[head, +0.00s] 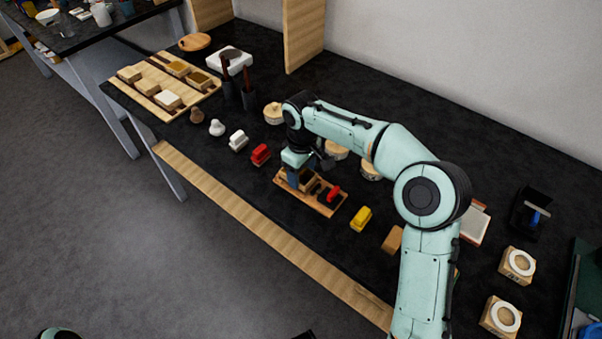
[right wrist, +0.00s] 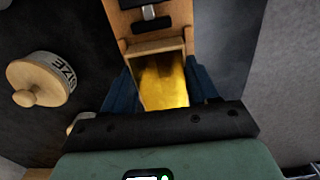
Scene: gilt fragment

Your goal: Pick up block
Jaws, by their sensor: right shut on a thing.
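My right gripper (head: 294,180) is down at the left end of a wooden tray (head: 322,207) on the black bench. In the right wrist view its blue fingers (right wrist: 160,90) stand on both sides of a wooden block (right wrist: 163,85) with a gold face, and it is shut on this block. In the head view the gripper and arm largely hide the block. I cannot tell whether the block still touches the tray. My left gripper is not clearly in view.
A red piece (head: 333,192) lies on the tray. A yellow piece (head: 361,218) is to its right, another red piece (head: 260,154) to its left. A lidded jar marked "SIZE" (right wrist: 45,80) stands beside the gripper. A wooden strip (head: 250,222) edges the bench.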

